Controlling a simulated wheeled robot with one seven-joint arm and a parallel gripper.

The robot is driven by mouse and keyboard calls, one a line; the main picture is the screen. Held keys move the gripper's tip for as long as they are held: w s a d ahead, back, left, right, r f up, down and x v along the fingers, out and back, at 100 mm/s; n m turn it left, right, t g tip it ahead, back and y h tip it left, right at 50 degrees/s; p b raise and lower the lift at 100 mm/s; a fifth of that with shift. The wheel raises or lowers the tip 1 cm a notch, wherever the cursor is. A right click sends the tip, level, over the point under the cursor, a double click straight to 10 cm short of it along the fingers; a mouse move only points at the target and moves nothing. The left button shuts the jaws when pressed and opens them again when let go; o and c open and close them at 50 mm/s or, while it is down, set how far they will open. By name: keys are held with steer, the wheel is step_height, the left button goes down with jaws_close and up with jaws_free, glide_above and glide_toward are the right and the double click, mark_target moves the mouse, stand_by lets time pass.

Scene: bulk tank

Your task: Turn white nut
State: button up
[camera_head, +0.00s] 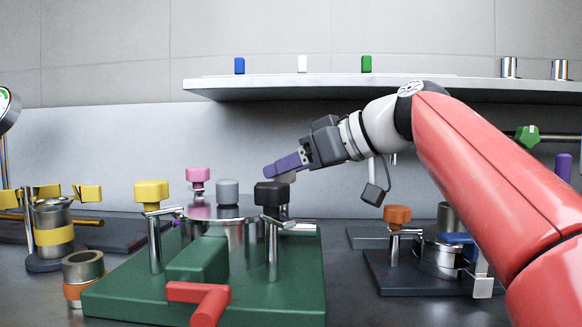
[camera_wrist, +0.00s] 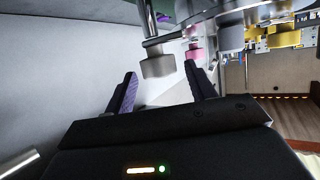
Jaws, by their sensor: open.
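The white nut (camera_wrist: 157,65) looks pale grey in the wrist view, on a thin metal post just beyond my fingertips and roughly between them. In the head view a pale piece of it (camera_head: 287,178) shows under my fingers, behind the black knob (camera_head: 270,193); the rest is hidden. My gripper (camera_head: 285,165) has purple fingers and reaches in from the right, above the back right corner of the tank. In the wrist view my gripper (camera_wrist: 163,88) is open with nothing between its fingers. I cannot tell whether a finger touches the nut.
The tank on the green base (camera_head: 130,300) has a grey lid knob (camera_head: 228,190), a yellow knob (camera_head: 151,192) and a pink knob (camera_head: 197,175). A red handle (camera_head: 205,300) sticks out in front. A smaller fixture with an orange knob (camera_head: 397,215) stands right. A shelf (camera_head: 330,88) runs above.

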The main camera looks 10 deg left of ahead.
steer(key=shift+a, duration=0.15)
steer(key=c, duration=1)
steer(key=shift+o, duration=0.2)
steer(key=shift+f, duration=0.1)
steer(key=m+t+h, duration=0.1)
steer(key=m+t, duration=0.1)
steer(key=shift+s+a+m+t+h+b, duration=0.1)
steer(key=shift+s+m+t+h+b, duration=0.1)
steer(key=shift+m+t+h+b, duration=0.15)
steer(key=shift+s+a+m+t+h+p, duration=0.1)
steer(key=shift+m+t+h+p, duration=0.55)
steer(key=shift+m+t+h, duration=0.5)
steer(key=shift+m+t+h+p, duration=0.3)
steer(key=shift+m+h+p, duration=0.15)
steer(key=shift+m, duration=0.25)
